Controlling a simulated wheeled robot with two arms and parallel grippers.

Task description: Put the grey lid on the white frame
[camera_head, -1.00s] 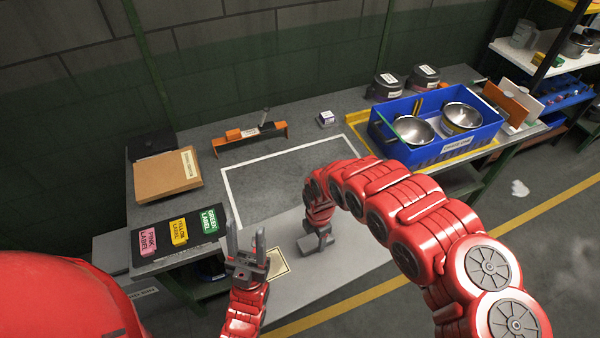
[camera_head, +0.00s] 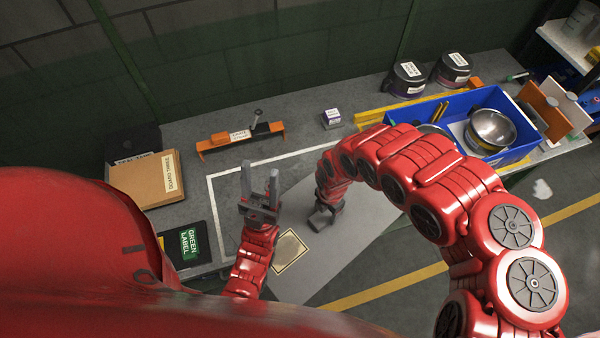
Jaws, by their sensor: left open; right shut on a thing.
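The grey lid (camera_head: 352,246) is a large flat panel with a yellow-bordered label (camera_head: 291,251). It lies askew to the white frame and covers part of its area. Its near part extends past the table's front. The white frame (camera_head: 272,161) is a white outline on the grey table; its far and left sides show, the rest is hidden. My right gripper (camera_head: 320,218) is shut on the lid near its far left part; the exact grip is hard to see. My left gripper (camera_head: 260,168) is open and empty, over the frame's left part, beside the lid.
An orange rack (camera_head: 240,140) and a small box (camera_head: 331,118) stand behind the frame. A cardboard box (camera_head: 146,180) and the green label (camera_head: 189,243) are at left. A blue crate (camera_head: 478,100) with metal bowls is at right, behind my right arm. Two dark pots (camera_head: 408,80) stand behind it.

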